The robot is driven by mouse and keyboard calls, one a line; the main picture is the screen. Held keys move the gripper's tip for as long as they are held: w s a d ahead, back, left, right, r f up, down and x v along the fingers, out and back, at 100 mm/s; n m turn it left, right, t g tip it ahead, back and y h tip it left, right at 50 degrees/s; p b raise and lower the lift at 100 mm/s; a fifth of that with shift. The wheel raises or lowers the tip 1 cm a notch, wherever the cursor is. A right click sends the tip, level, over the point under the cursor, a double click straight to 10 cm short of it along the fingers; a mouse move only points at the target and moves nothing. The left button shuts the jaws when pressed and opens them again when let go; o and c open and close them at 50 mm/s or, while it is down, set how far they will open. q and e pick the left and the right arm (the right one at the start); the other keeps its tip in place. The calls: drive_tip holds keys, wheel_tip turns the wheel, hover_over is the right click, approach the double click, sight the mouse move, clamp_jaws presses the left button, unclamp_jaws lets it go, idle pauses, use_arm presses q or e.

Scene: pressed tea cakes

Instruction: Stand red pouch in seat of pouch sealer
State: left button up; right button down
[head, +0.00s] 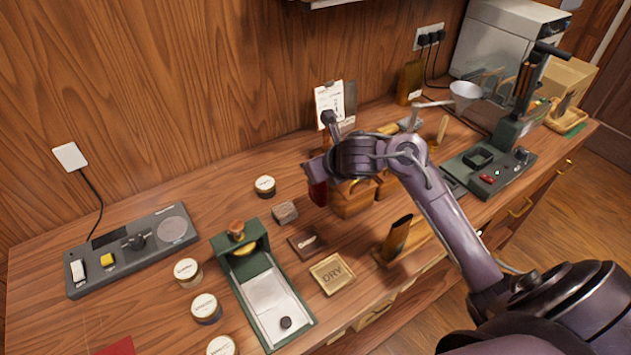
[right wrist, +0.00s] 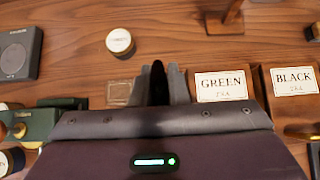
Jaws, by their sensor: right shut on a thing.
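The red pouch (head: 317,191) hangs dark red under my right gripper (head: 315,168), which is shut on it above the middle of the counter. In the right wrist view my right gripper (right wrist: 162,90) shows its two fingers close together with a dark thin shape between them. The pouch sealer, a dark green machine (head: 510,168) with a tall column and lever, stands at the right of the counter, well apart from the pouch. Its square raised seat (head: 478,157) looks empty. My left gripper is not in view.
Wooden boxes (head: 352,203) stand below my right arm. A brown pouch (head: 397,236) stands near the front edge.

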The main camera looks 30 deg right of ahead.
wheel_tip(320, 180, down, 4)
drive_tip(key=shift+f+b, duration=0.1)
drive_tip(key=shift+b, duration=0.3)
drive_tip(key=c, duration=1.4)
unclamp_jaws()
